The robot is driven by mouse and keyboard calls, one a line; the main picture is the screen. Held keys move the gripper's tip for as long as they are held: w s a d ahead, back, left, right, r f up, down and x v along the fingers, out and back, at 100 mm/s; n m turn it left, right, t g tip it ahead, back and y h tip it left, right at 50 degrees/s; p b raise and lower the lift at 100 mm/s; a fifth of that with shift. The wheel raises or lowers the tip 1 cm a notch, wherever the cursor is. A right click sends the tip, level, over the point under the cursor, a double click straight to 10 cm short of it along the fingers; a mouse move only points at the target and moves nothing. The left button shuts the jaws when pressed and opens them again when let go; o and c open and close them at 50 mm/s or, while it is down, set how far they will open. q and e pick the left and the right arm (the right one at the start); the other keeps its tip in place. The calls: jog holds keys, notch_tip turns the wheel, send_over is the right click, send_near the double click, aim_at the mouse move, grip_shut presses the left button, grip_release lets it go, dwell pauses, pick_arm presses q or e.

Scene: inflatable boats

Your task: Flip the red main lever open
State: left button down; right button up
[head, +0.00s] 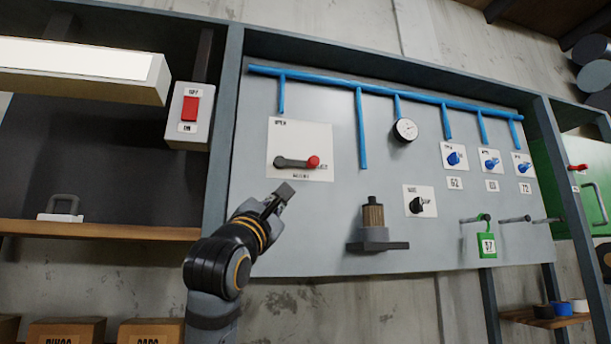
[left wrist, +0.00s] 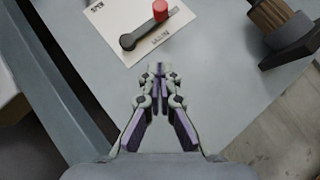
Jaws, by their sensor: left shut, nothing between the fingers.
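The main lever (head: 296,162) has a dark grey arm and a red knob, and sits on a white plate (head: 318,136) on the grey panel. Its arm lies nearly level, with the red knob at the right end. The lever also shows at the top of the left wrist view (left wrist: 148,28), with its red knob (left wrist: 160,10) at the upper right. My left gripper (head: 286,191) is just below the plate, apart from the lever. Its fingers (left wrist: 158,68) are shut with nothing between them. My right gripper is not in view.
Blue pipes (head: 362,130) and a gauge (head: 405,130) are above and right of the lever. A brown cylindrical fitting (head: 373,217) juts out at the lower right. A selector knob (head: 416,205) and several blue valves (head: 455,158) are farther right. A red switch (head: 190,107) is at left.

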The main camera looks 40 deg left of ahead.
pick_arm(q)
jog(key=shift+w, duration=0.15)
jog(key=p, duration=0.8)
send_near(308, 167)
jog(key=w+a, duration=0.2)
jog(key=a, duration=0.1)
jog(key=r, duration=0.1)
jog(key=w+d+r+p, duration=0.1)
jog(key=w+r+p, duration=0.1)
jog(key=shift+w+d, duration=0.1)
jog(key=shift+d, duration=0.2)
jog(key=shift+d+r+p, duration=0.1)
jog(key=shift+d+p, duration=0.05)
jog(key=shift+p, duration=0.2)
jog(key=shift+w+d, duration=0.1)
jog(key=shift+a, duration=0.2)
